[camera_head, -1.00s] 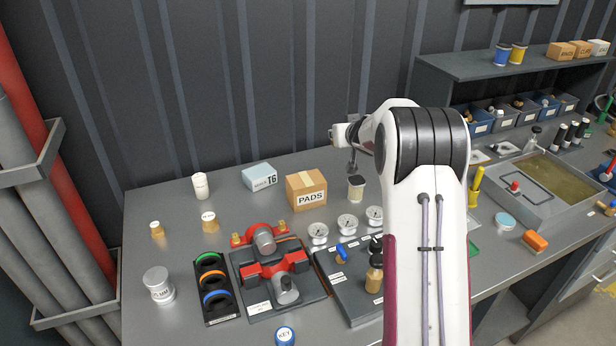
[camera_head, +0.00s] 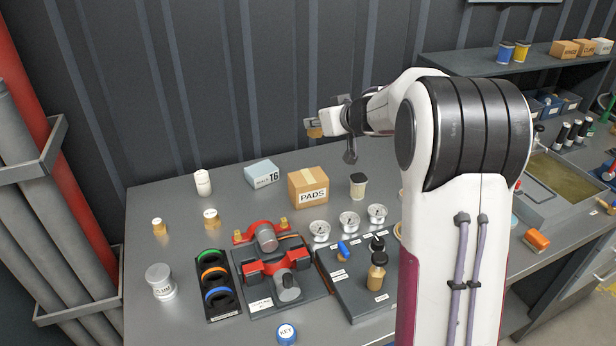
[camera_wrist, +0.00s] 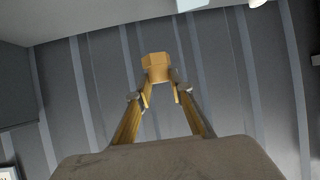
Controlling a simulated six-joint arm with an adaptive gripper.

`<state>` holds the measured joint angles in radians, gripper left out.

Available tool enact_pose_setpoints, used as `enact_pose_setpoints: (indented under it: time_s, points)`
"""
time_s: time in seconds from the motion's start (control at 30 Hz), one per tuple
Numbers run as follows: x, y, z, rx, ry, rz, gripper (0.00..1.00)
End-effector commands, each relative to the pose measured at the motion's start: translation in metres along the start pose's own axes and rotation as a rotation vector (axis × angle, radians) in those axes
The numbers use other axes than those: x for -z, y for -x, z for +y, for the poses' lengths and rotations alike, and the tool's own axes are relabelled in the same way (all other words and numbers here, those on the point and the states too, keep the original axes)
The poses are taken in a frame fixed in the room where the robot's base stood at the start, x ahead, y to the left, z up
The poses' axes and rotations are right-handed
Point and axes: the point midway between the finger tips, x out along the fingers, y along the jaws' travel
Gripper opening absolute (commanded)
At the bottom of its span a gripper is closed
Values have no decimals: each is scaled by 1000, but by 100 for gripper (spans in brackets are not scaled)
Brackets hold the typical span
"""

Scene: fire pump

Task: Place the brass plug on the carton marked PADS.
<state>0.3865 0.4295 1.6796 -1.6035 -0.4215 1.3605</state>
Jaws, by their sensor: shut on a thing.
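The brass plug (camera_wrist: 157,68) is held between the fingertips of my gripper (camera_wrist: 160,92) in the wrist view, its hexagonal end pointing away. In the head view the plug (camera_head: 315,129) is a small brass shape at the tip of my gripper (camera_head: 318,124), raised above the bench behind the carton. The carton marked PADS (camera_head: 309,187) is a brown box with tape on top, standing upright on the bench below the gripper. Its top is bare.
A light blue carton marked T6 (camera_head: 262,174) stands left of the PADS carton, and a dark-lidded jar (camera_head: 358,186) stands to its right. Round gauges (camera_head: 349,221) and a red pump assembly (camera_head: 267,258) lie in front. The ribbed wall (camera_head: 260,80) is close behind.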

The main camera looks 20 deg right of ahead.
Motion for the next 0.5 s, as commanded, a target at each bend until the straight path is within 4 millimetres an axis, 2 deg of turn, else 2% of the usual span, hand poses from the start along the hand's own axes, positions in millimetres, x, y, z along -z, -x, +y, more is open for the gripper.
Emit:
enact_pose_setpoints:
  time_s: [0.07, 0.2, 0.5]
  points:
    - [-8, 4, -12, 26, 12, -1, 0]
    - [-18, 4, -20, 46, 23, -1, 0]
    - [-21, 4, -28, 53, 29, 0, 0]
